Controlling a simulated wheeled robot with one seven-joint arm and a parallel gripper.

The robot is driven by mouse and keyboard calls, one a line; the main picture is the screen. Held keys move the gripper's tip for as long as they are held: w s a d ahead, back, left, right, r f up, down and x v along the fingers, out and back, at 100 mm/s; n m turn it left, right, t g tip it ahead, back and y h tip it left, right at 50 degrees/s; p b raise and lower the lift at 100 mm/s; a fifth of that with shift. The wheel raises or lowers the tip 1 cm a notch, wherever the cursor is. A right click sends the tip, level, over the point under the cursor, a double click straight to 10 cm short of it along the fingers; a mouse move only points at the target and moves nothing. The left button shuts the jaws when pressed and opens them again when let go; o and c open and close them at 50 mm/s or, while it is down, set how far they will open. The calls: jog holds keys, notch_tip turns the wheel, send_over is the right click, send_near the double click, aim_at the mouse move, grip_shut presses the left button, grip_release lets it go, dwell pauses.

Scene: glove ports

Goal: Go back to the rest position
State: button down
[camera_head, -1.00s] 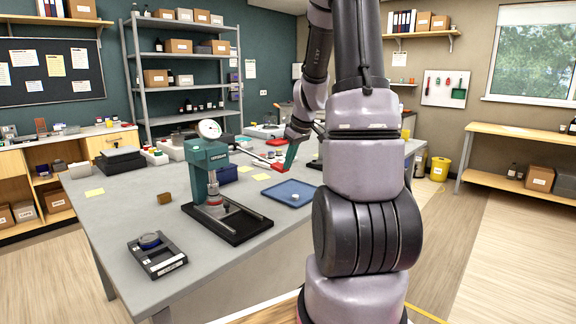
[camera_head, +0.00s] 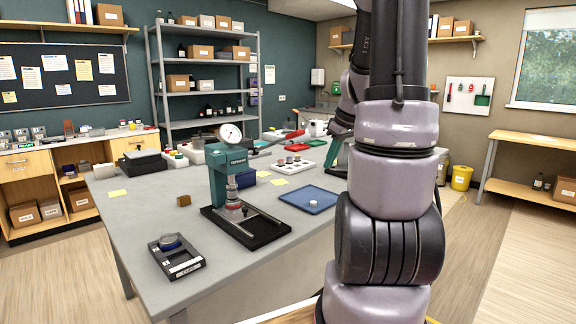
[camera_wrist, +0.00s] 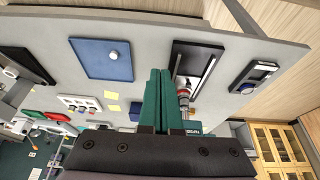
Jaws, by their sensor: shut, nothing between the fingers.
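My gripper (camera_head: 336,160) shows in the head view behind my arm links, which partly hide it. It is above the far right part of the grey table (camera_head: 150,228). In the wrist view its two teal fingers (camera_wrist: 160,76) lie together with nothing held. The teal press (camera_head: 232,172) with a round dial stands upright on its black base, left of my gripper and apart from it in the head view. The press also shows beyond the fingers in the wrist view (camera_wrist: 191,128), partly hidden.
A blue tray (camera_head: 300,194) holds a small pale piece (camera_head: 313,203). Behind are a white tray (camera_head: 283,168) with several pieces and a red tray (camera_head: 289,143). A black labelled holder (camera_head: 178,262) lies at the table's front left.

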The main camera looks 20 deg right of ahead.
jog(key=s+a+r+m+t, duration=0.1)
jog(key=s+a+r+m, duration=0.3)
jog(key=s+a+r, duration=0.3)
jog(key=s+a+r+m+t, duration=0.2)
jog(key=s+a+r+m, duration=0.2)
jog(key=a, duration=0.8)
notch_tip(320, 180, up, 4)
jog(key=s, duration=0.2)
jog(key=shift+s+a+y, duration=0.3)
jog(key=shift+s+a, duration=0.1)
